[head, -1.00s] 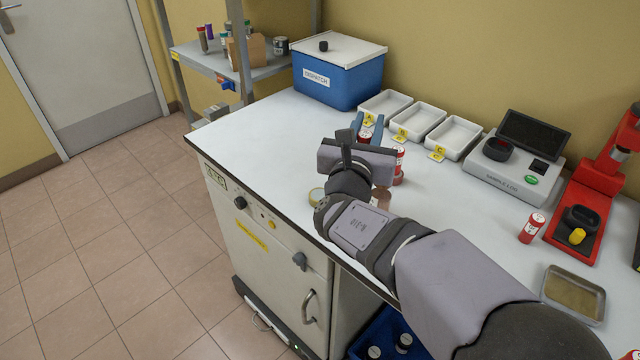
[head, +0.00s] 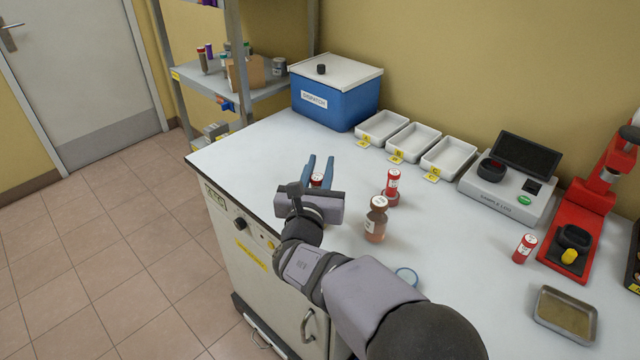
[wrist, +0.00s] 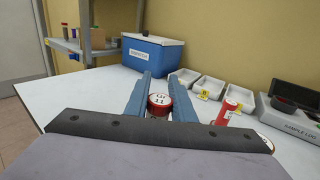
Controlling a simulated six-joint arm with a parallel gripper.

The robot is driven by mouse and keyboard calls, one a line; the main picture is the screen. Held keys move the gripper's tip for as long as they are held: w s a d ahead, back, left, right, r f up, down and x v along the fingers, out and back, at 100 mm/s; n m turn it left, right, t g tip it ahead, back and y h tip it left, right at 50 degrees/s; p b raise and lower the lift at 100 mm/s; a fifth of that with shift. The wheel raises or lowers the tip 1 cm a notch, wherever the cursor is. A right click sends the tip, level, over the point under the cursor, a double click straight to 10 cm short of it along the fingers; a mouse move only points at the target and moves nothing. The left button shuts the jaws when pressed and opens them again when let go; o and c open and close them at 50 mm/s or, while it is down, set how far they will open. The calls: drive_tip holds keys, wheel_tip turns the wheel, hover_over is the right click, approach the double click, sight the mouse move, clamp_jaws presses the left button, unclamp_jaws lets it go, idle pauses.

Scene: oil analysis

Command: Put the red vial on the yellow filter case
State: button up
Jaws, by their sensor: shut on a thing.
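My gripper (head: 319,160) is shut on a red vial (head: 317,180), held upright between its blue fingers over the left part of the bench. In the wrist view, the vial's round labelled top (wrist: 159,99) shows between the fingers (wrist: 160,85). The gripper body hides the vial's lower part, so I cannot tell how high it is above the bench. The yellow filter case is not clearly visible now; my gripper and wrist cover the place where a round yellowish case showed earlier.
Another red vial (head: 392,183) stands on a round red base, with a brown bottle (head: 376,220) in front. A third red vial (head: 523,249) is near the red stand (head: 575,225). A blue-rimmed round case (head: 405,276) lies near the front. White trays (head: 414,141) line the back.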

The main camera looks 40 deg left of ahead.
sight(320, 182)
drive_tip(key=shift+f, duration=2.25)
drive_tip(key=shift+f, duration=0.2)
drive_tip(key=o, duration=1)
drive_tip(key=shift+r, duration=0.15)
drive_tip(key=shift+r+p, duration=0.15)
drive_tip(key=shift+p, duration=0.25)
drive_tip(key=b+v, duration=0.2)
drive_tip(key=v, duration=1)
drive_tip(key=shift+b, duration=0.3)
